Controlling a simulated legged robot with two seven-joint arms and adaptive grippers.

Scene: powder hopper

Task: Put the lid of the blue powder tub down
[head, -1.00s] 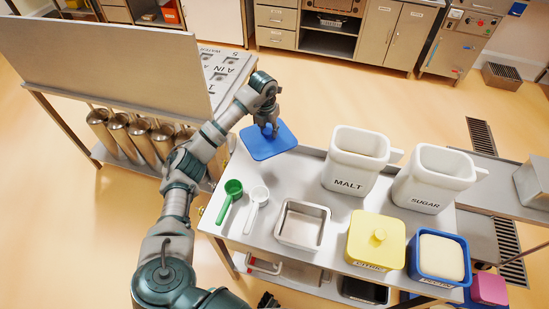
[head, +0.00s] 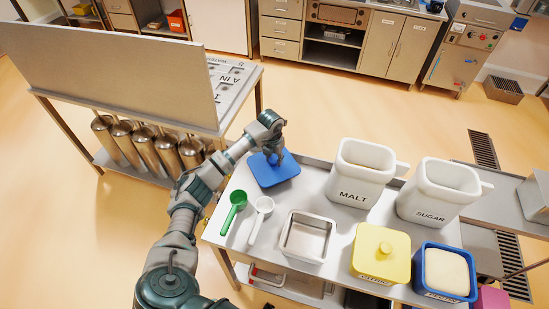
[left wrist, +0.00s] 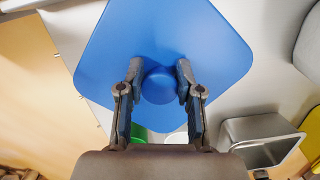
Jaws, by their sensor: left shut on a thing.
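My left gripper (head: 276,158) is shut on the round knob of the blue lid (head: 284,176). The lid is a flat, rounded square, held level at the far left corner of the steel table. In the left wrist view the fingers (left wrist: 158,82) stand on both sides of the knob, and the lid (left wrist: 165,30) fills the upper middle. I cannot tell whether its underside touches the tabletop. The blue powder tub (head: 426,284) stands open at the table's front right, full of pale powder. My right gripper is not in view.
On the table (head: 250,262) are a green scoop (head: 233,207), a white scoop (head: 260,218), a steel pan (head: 306,238), a yellow lidded tub (head: 381,254), and white MALT (head: 355,175) and SUGAR (head: 436,193) bins. A panelled bench (head: 110,65) stands at the left.

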